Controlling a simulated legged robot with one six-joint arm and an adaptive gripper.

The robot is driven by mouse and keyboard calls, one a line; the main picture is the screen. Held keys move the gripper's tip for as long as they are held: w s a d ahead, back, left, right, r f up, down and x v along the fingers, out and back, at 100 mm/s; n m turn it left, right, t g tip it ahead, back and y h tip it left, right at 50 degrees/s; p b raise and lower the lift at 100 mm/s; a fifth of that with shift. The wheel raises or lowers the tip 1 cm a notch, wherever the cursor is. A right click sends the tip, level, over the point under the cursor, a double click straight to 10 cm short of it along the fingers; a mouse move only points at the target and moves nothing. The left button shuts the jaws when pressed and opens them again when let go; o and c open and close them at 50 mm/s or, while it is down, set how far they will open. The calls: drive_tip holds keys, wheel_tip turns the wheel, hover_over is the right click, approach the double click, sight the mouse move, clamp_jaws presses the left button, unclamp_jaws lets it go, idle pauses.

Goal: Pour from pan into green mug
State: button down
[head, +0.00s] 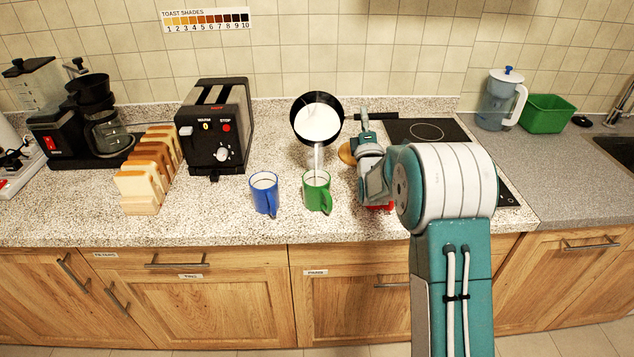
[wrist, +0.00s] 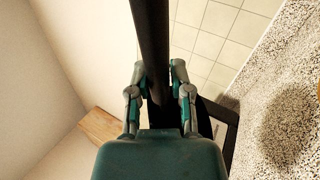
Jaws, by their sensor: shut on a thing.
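The black pan (head: 300,133) is tilted above the counter, with white liquid (head: 318,122) in it. A white stream (head: 318,158) runs from its lower edge down into the green mug (head: 315,192). The green mug stands upright on the counter, handle to the right. My gripper (wrist: 158,90) is shut on the pan's dark handle (wrist: 150,40) in the wrist view. In the head view my wrist and arm come from the right and the grip itself is largely hidden. The liquid level inside the green mug cannot be made out.
A blue mug (head: 264,193) with pale contents stands just left of the green mug. A black toaster (head: 216,125), toast rack (head: 150,170) and coffee maker (head: 85,125) are further left. A hob (head: 428,131), pitcher (head: 498,100) and green tub (head: 547,114) are right. A red thing (head: 379,207) shows under my arm.

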drive_tip(key=shift+s+r+t, duration=0.35)
drive_tip(key=shift+s+t, duration=0.05)
drive_tip(key=shift+t, duration=0.2)
idle(0.6)
